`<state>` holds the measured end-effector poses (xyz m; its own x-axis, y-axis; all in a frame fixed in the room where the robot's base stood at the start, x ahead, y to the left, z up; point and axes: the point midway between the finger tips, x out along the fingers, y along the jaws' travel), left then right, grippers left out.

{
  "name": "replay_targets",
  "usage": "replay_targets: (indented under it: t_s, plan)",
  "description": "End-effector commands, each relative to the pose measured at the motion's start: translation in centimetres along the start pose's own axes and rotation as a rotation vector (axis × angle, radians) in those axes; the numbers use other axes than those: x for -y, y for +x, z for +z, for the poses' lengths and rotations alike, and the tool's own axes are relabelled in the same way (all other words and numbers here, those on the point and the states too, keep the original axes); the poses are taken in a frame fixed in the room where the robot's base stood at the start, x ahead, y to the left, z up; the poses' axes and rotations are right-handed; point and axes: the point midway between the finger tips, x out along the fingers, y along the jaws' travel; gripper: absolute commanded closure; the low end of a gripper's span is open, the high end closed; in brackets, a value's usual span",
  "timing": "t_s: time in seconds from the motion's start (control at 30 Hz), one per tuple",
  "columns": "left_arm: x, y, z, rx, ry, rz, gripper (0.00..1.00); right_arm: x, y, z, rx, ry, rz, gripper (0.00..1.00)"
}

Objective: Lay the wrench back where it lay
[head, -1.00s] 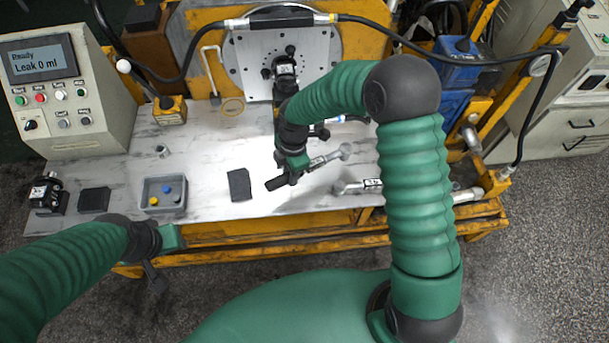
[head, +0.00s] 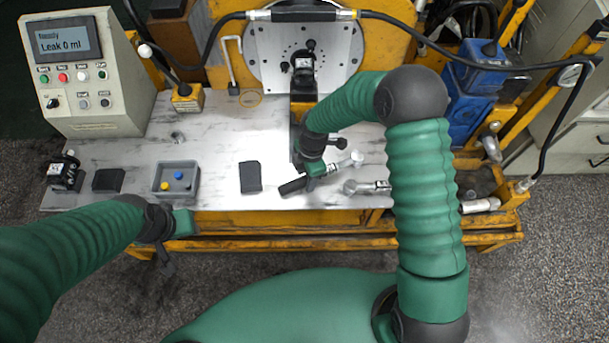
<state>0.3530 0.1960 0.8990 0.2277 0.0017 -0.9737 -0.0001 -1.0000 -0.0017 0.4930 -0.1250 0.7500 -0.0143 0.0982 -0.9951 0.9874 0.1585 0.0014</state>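My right gripper (head: 308,184) is low over the front middle of the bench and appears shut on a wrench (head: 338,168). The wrench lies slantwise. Its silver head points to the back right and its dark grip end to the front left. I cannot tell whether it touches the bench top. A second silver tool (head: 352,187) with a small label lies just to the right, partly hidden behind my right arm. My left gripper (head: 167,262) hangs in front of the bench's front edge, away from the tools; its fingers are too dark to read.
A dark pad (head: 250,177) lies left of the wrench. Further left are a grey tray (head: 160,193) with small coloured parts, another dark pad (head: 108,180) and a black component (head: 66,172). The control box (head: 90,115) reads "Leak 0 ml". A round plate (head: 330,50) stands behind.

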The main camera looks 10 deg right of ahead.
Motion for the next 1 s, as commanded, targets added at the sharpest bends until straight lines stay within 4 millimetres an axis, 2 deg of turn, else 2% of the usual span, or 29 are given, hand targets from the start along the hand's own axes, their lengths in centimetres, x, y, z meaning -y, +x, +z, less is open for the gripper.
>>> replay_targets:
  t_s: [0.17, 0.3, 0.37, 0.6, 0.7, 0.87, 0.97, 1.0]
  plan:
    - [0.0, 0.0, 0.0, 0.0, 0.0, 0.0, 0.64, 0.0, 0.0, -0.1, 0.001, -0.001, 0.0, 0.5]
    - [0.0, -0.3, -0.1, 0.0, 0.0, 0.0, 0.64, -0.1, -1.2, -0.2, 0.002, -0.001, 0.001, 0.5]
    - [0.0, -0.5, -0.1, 0.0, 0.0, 0.0, 0.64, -0.1, -2.4, -0.1, 0.001, 0.0, 0.004, 0.5]
    - [0.0, -1.2, -0.3, 0.0, 0.0, 0.0, 0.64, -0.1, -8.8, -0.1, 0.001, 0.0, 0.004, 0.5]
    - [0.0, -1.4, -0.3, 0.0, 0.0, 0.0, 0.64, -0.1, -10.8, -0.1, 0.001, 0.0, 0.003, 0.5]
    - [0.0, -1.6, -0.4, 0.0, 0.0, 0.0, 0.64, 0.1, -12.5, -0.1, 0.003, 0.014, 0.001, 0.5]
    - [0.0, -1.5, -0.4, 0.0, 0.0, 0.0, 0.64, 1.7, -13.3, 0.2, 0.028, 0.171, 0.019, 0.5]
    - [0.0, -1.5, -0.4, 0.0, 0.0, 0.0, 0.64, 2.8, -13.8, 0.6, 0.043, 0.298, 0.039, 0.5]
